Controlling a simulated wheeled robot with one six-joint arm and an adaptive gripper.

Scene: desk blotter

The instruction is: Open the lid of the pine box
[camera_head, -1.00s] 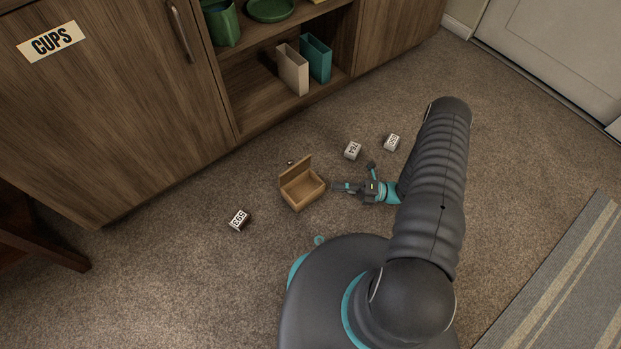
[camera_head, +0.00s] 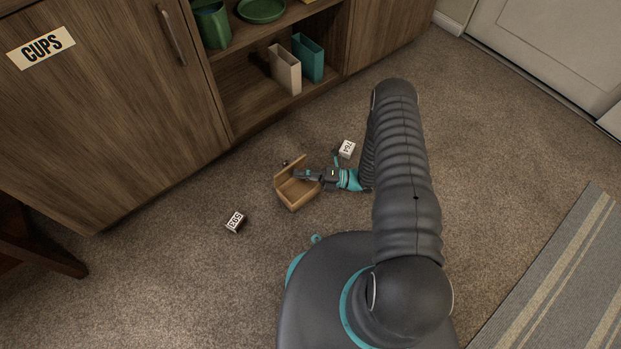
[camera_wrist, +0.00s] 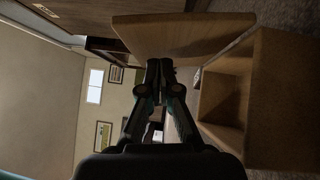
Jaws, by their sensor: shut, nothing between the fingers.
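The pine box (camera_head: 294,204) stands on the carpet with its lid (camera_head: 288,168) raised on the cabinet side, roughly upright. The box interior shows as open. My gripper (camera_head: 298,174) is shut and empty, above the box opening and close to the inner face of the lid. In the wrist view, the fingertips (camera_wrist: 160,68) are together right by the lid (camera_wrist: 180,36), and the open box (camera_wrist: 278,100) is at the right. I cannot tell whether the fingertips touch the lid. Part of the box is hidden behind my gripper.
White numbered blocks lie on the carpet, one (camera_head: 235,222) left of the box and one (camera_head: 347,149) behind my wrist. A wooden cabinet (camera_head: 110,110) with open shelves stands behind the box. A striped rug (camera_head: 560,275) lies at the right.

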